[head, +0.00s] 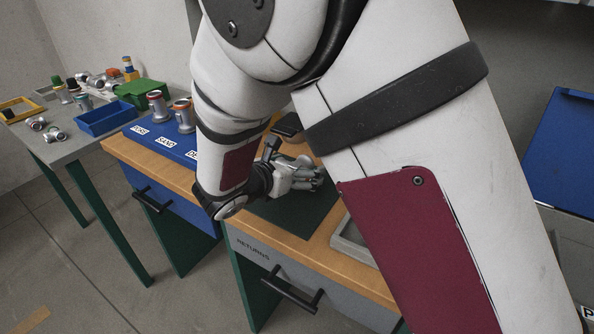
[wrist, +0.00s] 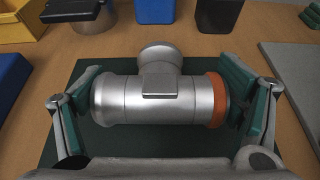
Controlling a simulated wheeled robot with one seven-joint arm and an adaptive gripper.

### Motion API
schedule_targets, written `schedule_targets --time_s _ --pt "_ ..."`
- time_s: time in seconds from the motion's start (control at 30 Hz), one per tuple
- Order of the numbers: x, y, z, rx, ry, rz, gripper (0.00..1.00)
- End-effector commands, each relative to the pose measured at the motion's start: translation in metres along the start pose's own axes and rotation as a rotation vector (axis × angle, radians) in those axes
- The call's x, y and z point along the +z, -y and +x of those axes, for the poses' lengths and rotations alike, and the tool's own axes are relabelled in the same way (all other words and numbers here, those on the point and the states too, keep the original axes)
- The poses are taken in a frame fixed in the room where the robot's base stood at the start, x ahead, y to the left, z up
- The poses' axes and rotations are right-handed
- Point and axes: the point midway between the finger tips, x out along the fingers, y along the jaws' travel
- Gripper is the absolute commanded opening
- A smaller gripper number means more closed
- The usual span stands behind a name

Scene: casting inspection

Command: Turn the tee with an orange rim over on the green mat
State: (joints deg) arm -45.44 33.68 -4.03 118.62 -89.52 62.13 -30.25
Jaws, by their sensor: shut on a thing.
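The metal tee (wrist: 125,100) with an orange rim (wrist: 217,99) on its right end lies crosswise in the wrist view, its branch pointing to the far side. My gripper (wrist: 162,101) is shut on it, one green-padded finger at each end of the straight run. The dark green mat (wrist: 75,152) is below the tee; I cannot tell whether the tee touches it. In the head view, my gripper (head: 303,178) is low over the mat (head: 291,217). The tee is mostly hidden by the gripper there.
A blue board (head: 165,143) with labels carries two upright metal parts (head: 157,106) left of the mat. A grey tray (head: 350,243) is close to the mat's right. A side table at left holds a blue bin (head: 104,119), a green box (head: 142,92) and several fittings.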

Motion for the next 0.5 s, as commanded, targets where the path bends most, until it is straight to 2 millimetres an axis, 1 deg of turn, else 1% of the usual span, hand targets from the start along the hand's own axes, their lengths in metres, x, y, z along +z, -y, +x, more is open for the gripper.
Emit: schedule_targets --time_s 0.27,0.37,0.5 --pt "0.003 0.0 -0.001 -0.001 0.002 0.002 0.32" --pt "0.008 0.0 -0.003 -0.001 0.002 0.002 0.32" --pt "0.02 0.0 -0.008 0.0 0.002 0.004 0.32"
